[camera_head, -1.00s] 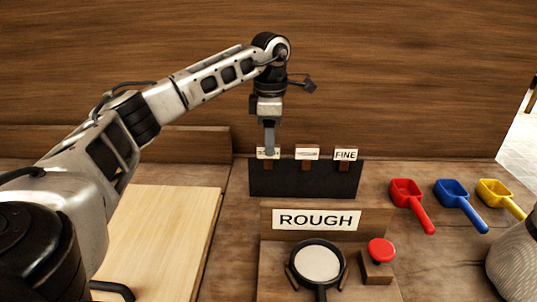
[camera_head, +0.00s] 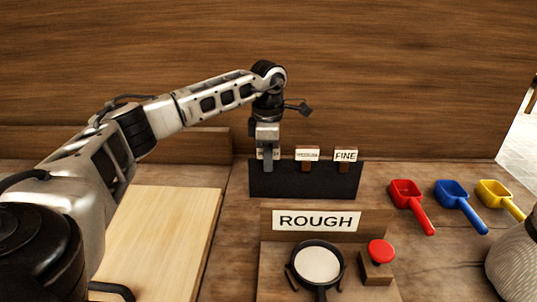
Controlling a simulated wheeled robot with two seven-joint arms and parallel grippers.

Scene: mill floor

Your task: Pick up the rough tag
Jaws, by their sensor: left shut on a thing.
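The leftmost tag (camera_head: 261,154) is a small white card at the left end of a black rack (camera_head: 312,184). My left gripper (camera_head: 268,165) is over this tag, pointing down, and is shut on it. The gripper hides most of the tag and its lettering. The tag is still at the rack. A middle tag (camera_head: 307,153) has print too small to read, and the right tag (camera_head: 346,156) reads FINE. A larger sign (camera_head: 316,220) in front reads ROUGH. My right gripper is not in view.
A round pan with a pale disc (camera_head: 318,264) and a red knob (camera_head: 380,251) on a wooden block stand in front of the rack. Red (camera_head: 407,193), blue (camera_head: 453,192) and yellow (camera_head: 496,192) scoops lie at right. A pale board (camera_head: 165,235) lies at left.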

